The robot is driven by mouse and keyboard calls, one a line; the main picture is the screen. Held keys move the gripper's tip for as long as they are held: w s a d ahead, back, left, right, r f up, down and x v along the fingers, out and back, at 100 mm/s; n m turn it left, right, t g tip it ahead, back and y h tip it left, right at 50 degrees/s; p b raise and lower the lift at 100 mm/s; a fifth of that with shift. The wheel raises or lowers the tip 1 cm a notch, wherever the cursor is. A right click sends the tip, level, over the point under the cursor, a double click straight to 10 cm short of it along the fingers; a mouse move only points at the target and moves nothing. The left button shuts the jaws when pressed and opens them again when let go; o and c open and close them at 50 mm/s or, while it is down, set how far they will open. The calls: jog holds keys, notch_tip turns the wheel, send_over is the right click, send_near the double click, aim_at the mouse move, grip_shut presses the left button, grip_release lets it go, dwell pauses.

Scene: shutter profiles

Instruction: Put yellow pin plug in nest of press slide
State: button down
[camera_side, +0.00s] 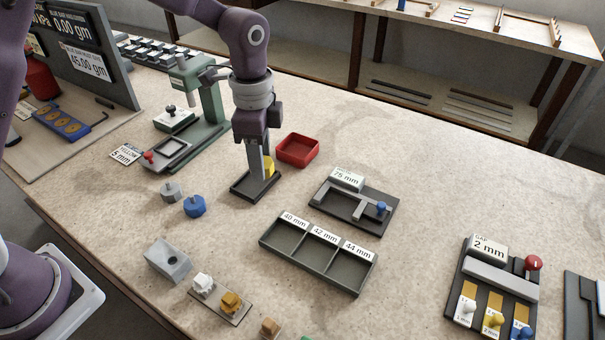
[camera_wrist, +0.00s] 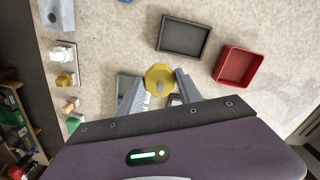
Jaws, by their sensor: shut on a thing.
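The yellow pin plug (camera_wrist: 160,78) is an eight-sided piece between the fingers of my gripper (camera_wrist: 160,92) in the wrist view. My gripper (camera_side: 265,172) is shut on the plug, whose yellow side (camera_side: 270,164) shows in the side view. It appears raised above the small dark tray (camera_side: 240,188); the exact height is unclear. The press (camera_side: 206,95) is green, left of my gripper. Its slide (camera_side: 165,155), with a grey-framed nest and red knob (camera_side: 149,156), sticks out at the front. The nest looks empty.
A red bin (camera_side: 298,149) stands right of my gripper. Grey (camera_side: 171,191) and blue (camera_side: 195,206) plugs stand in front of the press. A three-compartment tray (camera_side: 318,254) and a gauge fixture (camera_side: 355,207) lie nearer. Bare bench lies between the press slide and the dark tray.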

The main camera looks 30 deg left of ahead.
aim_at(276, 208)
jog(key=f, duration=0.3)
jog(key=d+f+m, duration=0.1)
jog(key=f, duration=0.2)
jog(key=d+f+m, duration=0.1)
jog(key=f, duration=0.2)
jog(key=shift+w+d+f, duration=0.15)
jog(key=shift+f, duration=0.15)
jog(key=c, duration=0.8)
grip_release()
jog(key=shift+f, duration=0.15)
